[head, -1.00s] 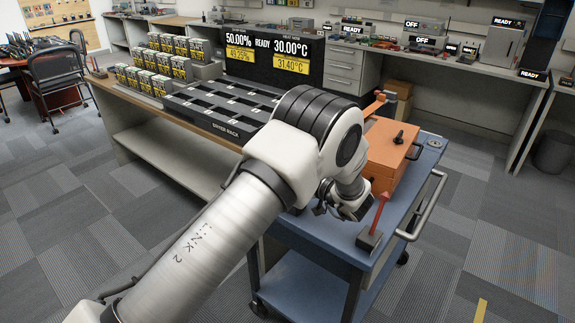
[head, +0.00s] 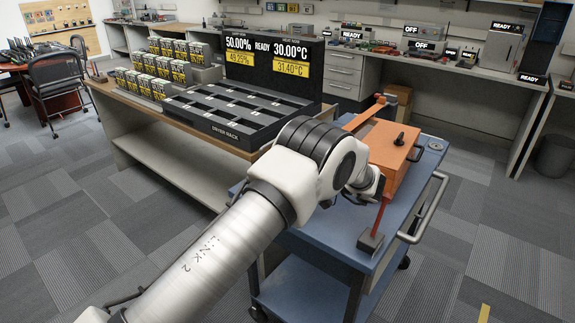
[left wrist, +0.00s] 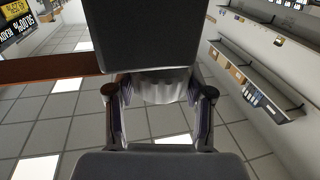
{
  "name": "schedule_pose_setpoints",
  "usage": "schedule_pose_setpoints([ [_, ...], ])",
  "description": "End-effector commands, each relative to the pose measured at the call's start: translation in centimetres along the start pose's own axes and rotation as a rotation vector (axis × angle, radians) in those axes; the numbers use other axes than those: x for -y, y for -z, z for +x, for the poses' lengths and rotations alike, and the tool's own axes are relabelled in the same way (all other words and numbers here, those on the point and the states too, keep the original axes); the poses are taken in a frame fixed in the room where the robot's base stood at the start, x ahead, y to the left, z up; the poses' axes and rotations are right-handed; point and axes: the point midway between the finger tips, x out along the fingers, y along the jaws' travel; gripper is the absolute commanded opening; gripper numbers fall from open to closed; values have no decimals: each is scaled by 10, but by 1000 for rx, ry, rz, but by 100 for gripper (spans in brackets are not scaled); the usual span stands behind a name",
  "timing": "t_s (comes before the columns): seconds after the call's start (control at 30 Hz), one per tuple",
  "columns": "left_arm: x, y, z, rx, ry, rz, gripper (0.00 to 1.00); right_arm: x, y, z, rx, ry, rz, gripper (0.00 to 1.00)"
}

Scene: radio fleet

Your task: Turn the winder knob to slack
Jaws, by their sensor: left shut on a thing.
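The orange box (head: 398,160) stands on the blue cart (head: 318,240), with a black fitting (head: 399,139) on its lid and an orange bar (head: 369,112) behind it. My left gripper (left wrist: 158,97) is shut on a pale ridged knob (left wrist: 165,86), with one finger on each side in the left wrist view. In the head view my left wrist is at the near left side of the box and hides the knob and fingertips. A red pointer (head: 381,213) rises from a small dark base (head: 370,242); my wrist covers its top. My right gripper is not in view.
A dryer rack (head: 225,115) and a display (head: 273,67) stand on the bench behind the cart. The cart's front deck is mostly bare. A grey push handle (head: 430,210) is on its right side. Open carpet lies at right.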

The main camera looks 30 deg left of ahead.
Motion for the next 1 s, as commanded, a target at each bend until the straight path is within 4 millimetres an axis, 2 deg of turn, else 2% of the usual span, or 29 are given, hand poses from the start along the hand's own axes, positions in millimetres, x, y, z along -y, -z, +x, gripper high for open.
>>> schedule_pose_setpoints([
  [0.07, -1, 2, 0, -2, -1, -3, 17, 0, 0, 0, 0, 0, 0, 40],
  [0.1, -1, 2, 0, -2, -1, -3, 56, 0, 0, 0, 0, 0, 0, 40],
  [0.17, -1, 2, 0, -2, -2, -3, 77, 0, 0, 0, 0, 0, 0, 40],
  [0.47, 0, 1, 0, -1, -1, -1, 78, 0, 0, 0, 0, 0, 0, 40],
  [0.57, 0, 7, 0, -1, -1, -2, 78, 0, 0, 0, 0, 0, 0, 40],
  [0.67, 0, 23, 0, -1, -1, -5, 78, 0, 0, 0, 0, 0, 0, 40],
  [0.9, 0, 79, 0, -1, -1, -4, 78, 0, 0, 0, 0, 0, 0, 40],
  [1.0, -1, 94, 0, -1, -1, -3, 78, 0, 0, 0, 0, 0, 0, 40],
])
